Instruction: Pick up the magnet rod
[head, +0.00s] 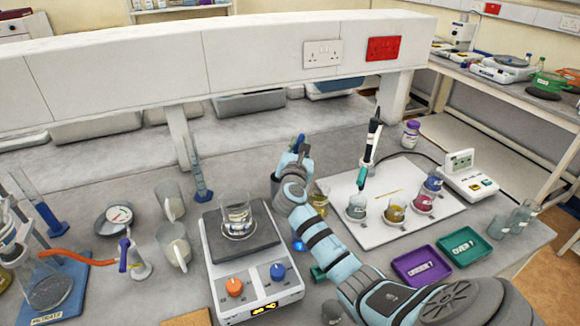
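My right gripper (290,164) is beyond the hotplate stirrer, to the right of the glass beaker (237,216). Its light blue and grey fingers point away from me, and the arm covers much of them. A short dark blue piece (298,143) shows at the fingertips; I cannot tell whether it is part of the gripper or the end of a rod. I cannot clearly make out the magnet rod anywhere. The beaker stands on the dark plate of the stirrer (248,288) and holds some clear liquid. My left gripper is not in view.
A white mat (390,235) carries several small jars and an upright pen-like probe (371,145). Purple (421,266) and green (465,246) trays lie in front of it. White jugs (175,245) and a blue-based cylinder (200,180) stand left. A shelf (215,65) spans the back.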

